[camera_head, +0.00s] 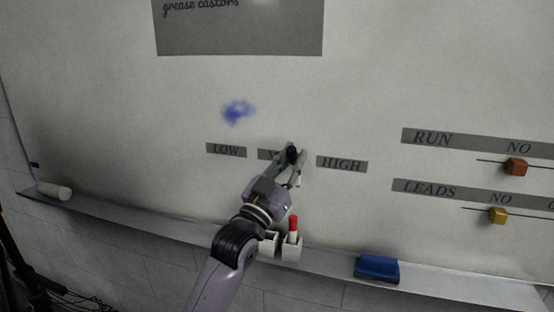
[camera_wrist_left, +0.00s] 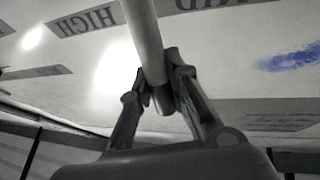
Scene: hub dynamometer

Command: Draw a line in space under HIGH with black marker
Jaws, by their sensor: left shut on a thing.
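My left gripper (camera_head: 291,165) is raised in front of the whiteboard, over the middle label between LOW and HIGH. It is shut on the black marker (camera_head: 292,155), whose dark end shows between the fingers. In the left wrist view the gripper (camera_wrist_left: 165,85) holds the marker (camera_wrist_left: 145,35) as a pale grey rod, its tip out of view. The HIGH label (camera_head: 342,164) is on the board just right of the gripper and also shows in the left wrist view (camera_wrist_left: 88,20). The board below HIGH is blank. I cannot tell whether the marker touches the board. My right gripper is out of view.
The LOW label (camera_head: 226,150) and a blue smudge (camera_head: 238,111) are to the left. Below runs a ledge (camera_head: 330,262) with a red-capped marker (camera_head: 293,228) in a white holder, a blue eraser (camera_head: 377,268) and a white roll (camera_head: 54,191). RUN and LEADS sliders are at right.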

